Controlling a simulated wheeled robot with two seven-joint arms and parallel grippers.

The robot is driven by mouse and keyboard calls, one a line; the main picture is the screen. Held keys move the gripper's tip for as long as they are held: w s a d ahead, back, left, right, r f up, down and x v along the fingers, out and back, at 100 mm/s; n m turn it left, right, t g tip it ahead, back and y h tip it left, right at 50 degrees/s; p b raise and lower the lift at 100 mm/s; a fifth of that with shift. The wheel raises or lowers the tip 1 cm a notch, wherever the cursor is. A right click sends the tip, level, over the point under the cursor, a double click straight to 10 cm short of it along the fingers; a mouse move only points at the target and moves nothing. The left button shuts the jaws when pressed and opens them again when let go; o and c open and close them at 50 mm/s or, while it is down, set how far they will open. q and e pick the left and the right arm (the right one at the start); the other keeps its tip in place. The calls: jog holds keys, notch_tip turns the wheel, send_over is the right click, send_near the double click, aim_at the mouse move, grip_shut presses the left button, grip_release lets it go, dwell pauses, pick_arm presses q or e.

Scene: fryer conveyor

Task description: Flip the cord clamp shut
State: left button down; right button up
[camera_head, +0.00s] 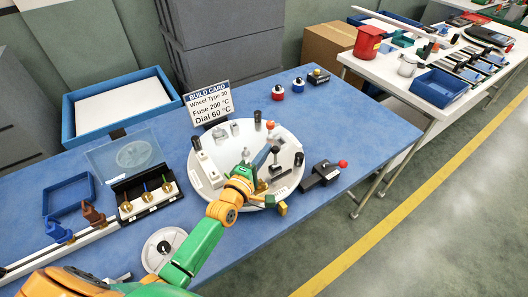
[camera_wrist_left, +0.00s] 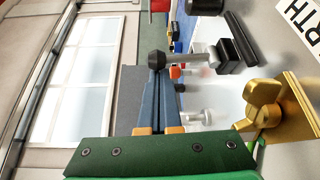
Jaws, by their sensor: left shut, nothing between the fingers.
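A gold piece that looks like the cord clamp (camera_head: 282,208) sits at the front right rim of the round white fryer base (camera_head: 210,183). In the left wrist view the gold clamp (camera_wrist_left: 265,98) is at the right, with a rounded flap standing out from a flat plate. I cannot tell how far the flap is open. My left gripper (camera_head: 266,154) is shut and empty above the white base; its fingers (camera_wrist_left: 157,80) point away from the wrist and are apart from the clamp. A black-knobbed lever (camera_wrist_left: 170,59) shows near the fingertips. My right gripper is not in view.
Black posts and small white parts stand on the base. A black block with a red knob (camera_head: 322,174) lies to its right. A build card (camera_head: 207,103) stands behind it. A black tray (camera_head: 146,190) with coloured drivers is at the left. Blue table (camera_head: 350,125) is clear at right.

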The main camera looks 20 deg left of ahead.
aim_at(275, 154)
pick_arm(q)
jog(key=shift+s+d+m+b, duration=0.15)
jog(key=shift+m+b, duration=0.15)
jog(key=shift+m, duration=0.1)
jog(key=shift+s+d+f+m+t+b, duration=0.2)
jog(key=shift+s+d+m+t+b, duration=0.25)
jog(key=shift+m+t+b, duration=0.45)
jog(key=shift+s+d+m+t+h+b, duration=0.4)
jog(key=shift+d+m+b, duration=0.2)
jog(key=shift+m+b, duration=0.5)
jog(key=shift+s+d+f, duration=0.25)
jog(key=shift+s+d, duration=0.3)
jog(key=shift+d, duration=0.2)
jog(key=shift+s+d+f+b, duration=0.35)
jog(key=shift+d+f+b, duration=0.05)
jog(key=shift+d+f, duration=0.15)
jog(key=shift+s+f, duration=0.1)
jog(key=shift+f, duration=0.05)
jog(key=shift+s, duration=0.1)
jog(key=b+v, duration=0.1)
jog(key=v, duration=0.6)
